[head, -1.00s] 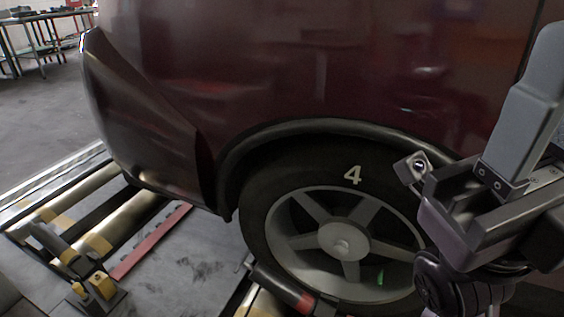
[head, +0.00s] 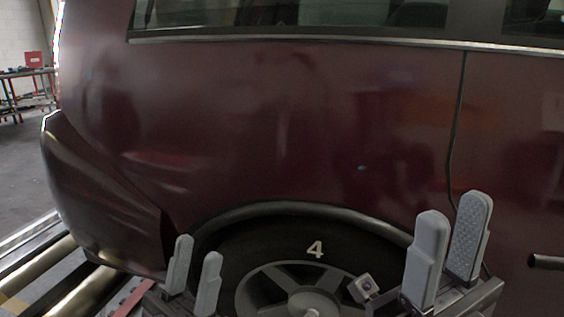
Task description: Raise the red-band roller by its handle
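The red-band roller and its handle are not in view now; the picture's lower edge cuts off the area below the wheel. The wheel (head: 290,285) with a white "4" on its tyre shows at the bottom middle under the car's arch. My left gripper (head: 193,278) is at the lower left, left of the wheel, its two grey fingers apart with nothing between them. My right gripper (head: 448,252) is at the lower right, right of the wheel, its grey fingers apart and empty. Both point upward in front of the car.
The dark red car body (head: 300,130) fills most of the view close ahead. Floor rollers (head: 45,265) and a red strip (head: 135,298) lie at the lower left. A dark rod end (head: 545,262) shows at the right edge. A workbench (head: 27,85) stands far left.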

